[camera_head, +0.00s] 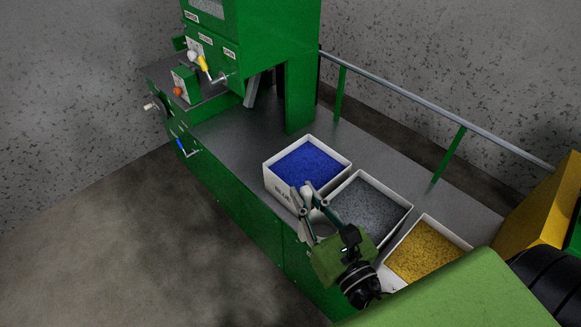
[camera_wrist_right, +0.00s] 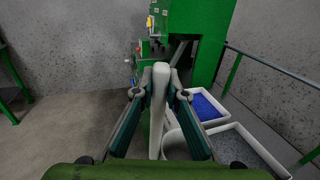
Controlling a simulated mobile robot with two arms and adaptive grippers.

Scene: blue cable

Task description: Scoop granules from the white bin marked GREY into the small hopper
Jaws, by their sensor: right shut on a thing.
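My right gripper (camera_head: 304,199) is shut on the pale handle of a scoop (camera_wrist_right: 158,105). The handle stands up between the two fingers in the wrist view. The scoop's bowl is mostly hidden, and I cannot tell whether it holds granules. The gripper is over the left side of the middle white bin (camera_head: 386,190), which holds grey granules (camera_head: 366,205). The arm hides that bin's marking. The green machine (camera_head: 270,40) stands at the back; I cannot make out which part is the small hopper. My left gripper is in neither view.
A white bin marked BLUE (camera_head: 281,191) with blue granules stands just behind the grey one. A bin of yellow granules (camera_head: 425,250) stands in front to the right. A grey railing (camera_head: 430,101) runs along the bench's right side. Bare bench top (camera_head: 237,130) lies towards the machine.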

